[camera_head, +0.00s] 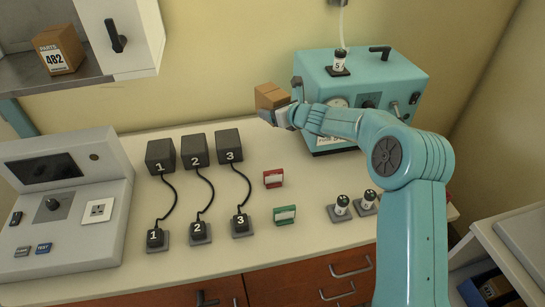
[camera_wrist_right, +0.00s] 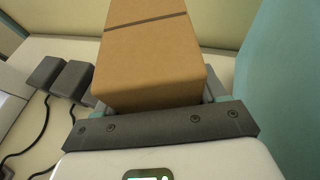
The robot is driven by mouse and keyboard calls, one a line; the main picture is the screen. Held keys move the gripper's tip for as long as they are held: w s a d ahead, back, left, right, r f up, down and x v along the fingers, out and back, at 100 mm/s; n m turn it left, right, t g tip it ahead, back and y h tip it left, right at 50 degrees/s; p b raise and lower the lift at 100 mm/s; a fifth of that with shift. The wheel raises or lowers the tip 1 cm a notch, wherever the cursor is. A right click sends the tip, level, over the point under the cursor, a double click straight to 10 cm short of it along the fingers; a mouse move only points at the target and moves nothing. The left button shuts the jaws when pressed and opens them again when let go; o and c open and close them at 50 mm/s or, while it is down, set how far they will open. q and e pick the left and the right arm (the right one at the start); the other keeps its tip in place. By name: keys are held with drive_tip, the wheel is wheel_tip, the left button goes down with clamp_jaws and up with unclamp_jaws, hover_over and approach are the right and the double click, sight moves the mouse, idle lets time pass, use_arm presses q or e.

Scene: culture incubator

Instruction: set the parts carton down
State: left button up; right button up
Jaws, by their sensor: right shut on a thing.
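A plain brown carton (camera_head: 270,96) with a darker tape strip is held in my right gripper (camera_head: 284,114), above the back of the bench. In the right wrist view the carton (camera_wrist_right: 152,60) fills the upper middle, between the jaws. Its underside and any gap to the bench are hard to judge; it looks raised. Another brown carton, labelled PARTS 482 (camera_head: 59,50), sits on the grey shelf (camera_head: 22,78) at the upper left. My left gripper is not in view.
The teal machine (camera_head: 398,72) stands close to the right of the held carton. Numbered dark boxes (camera_head: 195,150) with cables, red (camera_head: 273,178) and green (camera_head: 285,215) blocks, and vials (camera_head: 341,206) stand on the bench (camera_head: 300,250). A grey console (camera_head: 110,235) is at left.

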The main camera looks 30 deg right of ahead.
drive_tip(key=b, duration=0.2)
hover_over(275, 152)
drive_tip(key=f, duration=0.9)
drive_tip(key=shift+w, duration=0.25)
wheel_tip(275, 152, down, 5)
drive_tip(key=shift+r, duration=0.1)
drive_tip(key=shift+s+r, duration=0.15)
drive_tip(key=shift+b, duration=0.4)
drive_tip(key=o, duration=1.3)
drive_tip(key=shift+f, duration=0.25)
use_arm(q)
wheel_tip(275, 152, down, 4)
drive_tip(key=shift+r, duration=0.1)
use_arm(e)
drive_tip(key=shift+o, duration=0.2)
drive_tip(key=shift+r, duration=0.1)
